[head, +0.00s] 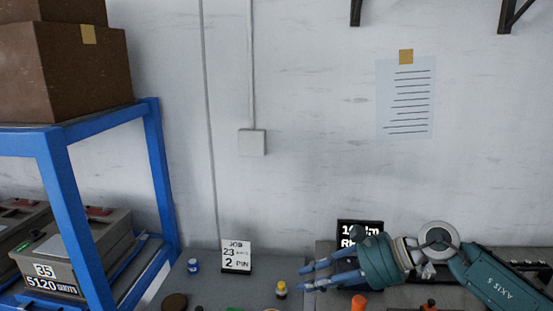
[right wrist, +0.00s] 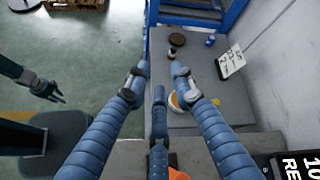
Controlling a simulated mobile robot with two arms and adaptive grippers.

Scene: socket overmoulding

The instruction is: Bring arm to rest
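My right gripper (head: 306,279) shows at the bottom right of the head view, its blue fingers pointing left over the bench. In the right wrist view its three fingers (right wrist: 159,78) are spread, with nothing held between them. My right arm (head: 500,284) comes in from the right edge. My left gripper (right wrist: 48,90) shows small and dark at the left of the right wrist view, over the floor. I cannot tell whether its fingers are open or shut. It is out of the head view.
The grey bench (head: 225,290) carries a job card (head: 236,257), a blue-and-white small container (head: 193,265) and a yellow-capped bottle (head: 281,290) near the right fingertips. An orange object (head: 358,302) lies below the gripper. A black sign (head: 360,228) stands behind it. A blue rack (head: 70,215) stands left.

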